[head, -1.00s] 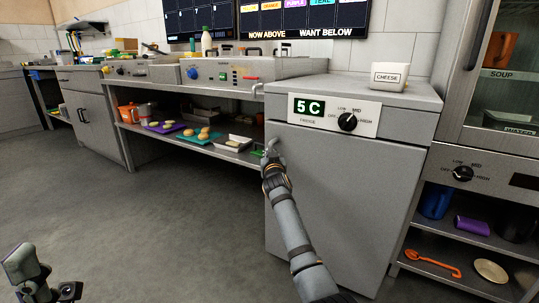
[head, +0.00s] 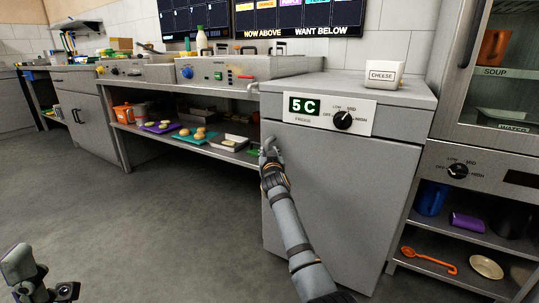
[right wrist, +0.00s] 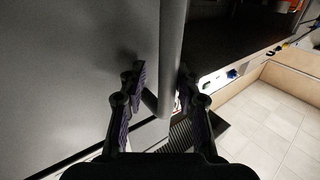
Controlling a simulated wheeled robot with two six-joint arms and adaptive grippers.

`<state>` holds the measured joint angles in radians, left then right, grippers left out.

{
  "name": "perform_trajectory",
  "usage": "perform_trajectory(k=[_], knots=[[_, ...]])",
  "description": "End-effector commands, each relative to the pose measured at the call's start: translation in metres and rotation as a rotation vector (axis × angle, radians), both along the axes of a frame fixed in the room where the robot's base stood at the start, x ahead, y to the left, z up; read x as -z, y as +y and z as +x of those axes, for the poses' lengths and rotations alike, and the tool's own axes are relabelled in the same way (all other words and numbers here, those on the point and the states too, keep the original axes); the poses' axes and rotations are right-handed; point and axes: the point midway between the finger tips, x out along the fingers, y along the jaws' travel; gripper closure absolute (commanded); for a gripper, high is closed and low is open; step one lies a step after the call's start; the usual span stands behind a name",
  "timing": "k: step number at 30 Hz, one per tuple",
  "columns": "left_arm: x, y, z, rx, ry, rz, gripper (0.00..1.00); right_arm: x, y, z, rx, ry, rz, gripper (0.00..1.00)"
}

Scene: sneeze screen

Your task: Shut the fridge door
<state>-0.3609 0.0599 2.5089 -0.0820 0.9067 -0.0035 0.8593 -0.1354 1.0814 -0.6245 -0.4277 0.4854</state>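The grey fridge door (head: 345,195) is below the control panel with the 5 C display. Its front looks flush with the cabinet in the head view; any small gap at its left edge is hard to tell. My right gripper (head: 268,152) is at the door's upper left edge, by the handle (head: 269,143). In the right wrist view, the handle bar (right wrist: 172,55) runs between the two fingers of the right gripper (right wrist: 163,88). They stand apart, with a gap on the left side of the bar. My left gripper (head: 67,291) is at the bottom left, away from the fridge.
A cheese container (head: 384,74) stands on the fridge top. Left of the fridge is a counter with a lower shelf (head: 205,147) of trays and food. On the right is a glass-fronted cabinet (head: 505,85) above open shelves. The floor (head: 165,220) in front is clear.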

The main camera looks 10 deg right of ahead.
Motion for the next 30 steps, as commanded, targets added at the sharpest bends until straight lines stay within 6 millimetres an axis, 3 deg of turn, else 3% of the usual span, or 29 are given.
perform_trajectory(k=[5,15,27,30], knots=[[0.0,0.0,0.0,0.0,0.0,0.0,0.6,0.001,0.003,-0.016,0.0,0.0,0.003,0.68],[0.0,0.0,0.0,0.0,0.0,0.0,0.6,0.001,0.007,-0.067,0.003,0.001,0.0,0.68],[-0.001,0.0,0.0,0.0,0.001,0.0,0.6,0.001,0.007,-0.075,0.004,0.002,-0.002,0.68],[-0.006,0.001,0.01,-0.001,0.048,-0.006,0.6,0.005,0.001,-0.084,0.0,-0.002,-0.001,0.68]])
